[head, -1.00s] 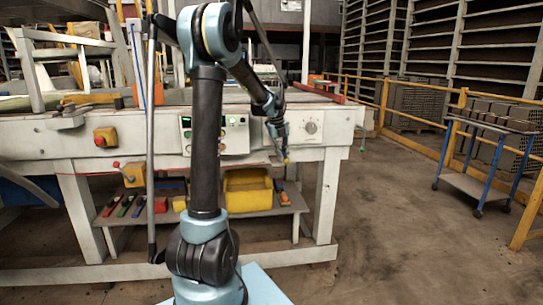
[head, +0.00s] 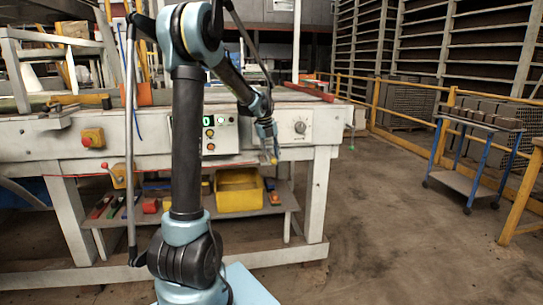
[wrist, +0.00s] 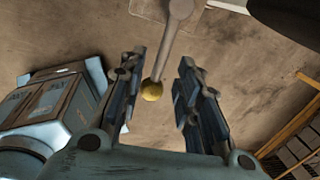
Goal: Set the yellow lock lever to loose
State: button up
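The lock lever is a grey bar with a round yellow knob (wrist: 151,91) at its end. In the wrist view it reaches down from the top edge between my fingers. My gripper (wrist: 160,72) is open, with one finger on each side of the lever; the knob is nearer the left finger, and I cannot tell if they touch. In the head view my gripper (head: 267,132) is at the bench front, left of the round dial (head: 300,127), with the small yellow knob (head: 274,161) just below it. The lever's pivot is not clear.
The bench (head: 70,140) has a control panel (head: 222,135) behind my arm. A yellow bin (head: 240,192) stands on the lower shelf. A yellow box (head: 124,176) with a red-knobbed handle is at left. A blue cart (head: 468,180) and yellow railing are at right; the floor between is clear.

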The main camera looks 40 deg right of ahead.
jog(key=shift+w+d+r, duration=0.1)
jog(key=shift+w+r, duration=0.1)
jog(key=shift+r, duration=0.5)
notch_tip(320, 180, up, 10)
jog(key=a, duration=0.2)
jog(key=shift+w+r, duration=0.2)
jog(key=shift+w, duration=0.15)
jog(key=shift+a, duration=0.15)
